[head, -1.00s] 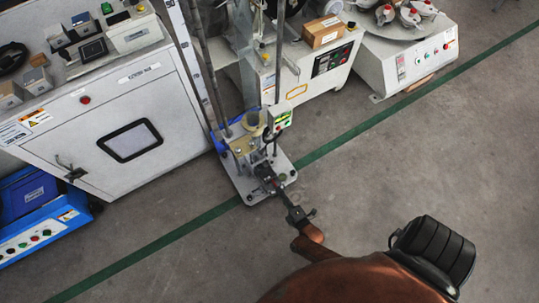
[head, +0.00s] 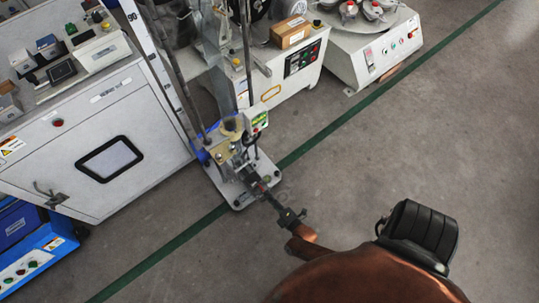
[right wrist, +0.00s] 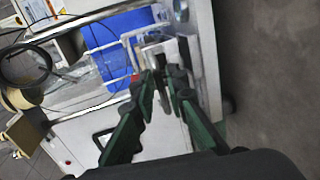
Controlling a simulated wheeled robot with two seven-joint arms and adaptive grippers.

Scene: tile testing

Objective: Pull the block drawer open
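The tester (head: 228,172) stands on the floor in the middle of the head view, on a light base plate with tall posts. The block drawer is small and hard to make out at its front. My right gripper (head: 262,187) reaches its front from the lower right. In the right wrist view its dark green fingers (right wrist: 161,84) converge, with a narrow grey piece, seemingly the drawer's handle (right wrist: 157,60), between the tips. How far the drawer stands out cannot be told. My left gripper is not in view.
A grey cabinet (head: 62,140) with a dark window stands left of the tester. A blue unit (head: 35,250) is at the lower left. White machines (head: 375,48) stand behind. Open floor (head: 430,150) with a green line lies to the right and front.

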